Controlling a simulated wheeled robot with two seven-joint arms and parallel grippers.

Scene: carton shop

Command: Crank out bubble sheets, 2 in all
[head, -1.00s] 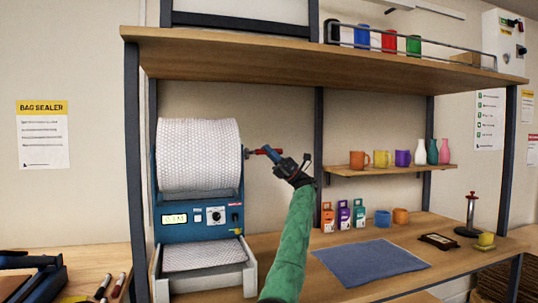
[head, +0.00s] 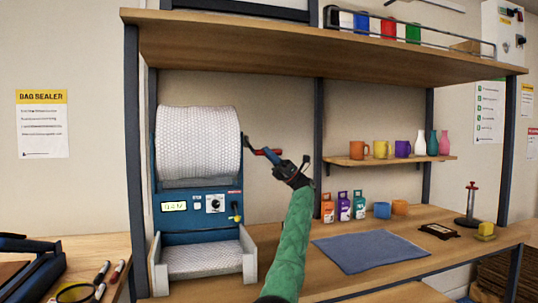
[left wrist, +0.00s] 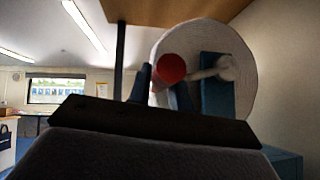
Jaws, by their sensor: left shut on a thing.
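The bubble-sheet machine has a blue body (head: 180,217) and a big white bubble roll (head: 198,142) on top. Its crank, with a red handle (head: 267,151), sticks out on the roll's right side. My left gripper (head: 275,158) is shut on the handle. A bubble sheet (head: 200,258) lies in the tray (head: 249,262) at the machine's foot. The small lit display (head: 174,206) is too blurred to read. My right gripper is out of view.
A blue mat (head: 370,250) lies on the bench to the right. A wooden shelf (head: 320,47) hangs above the machine.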

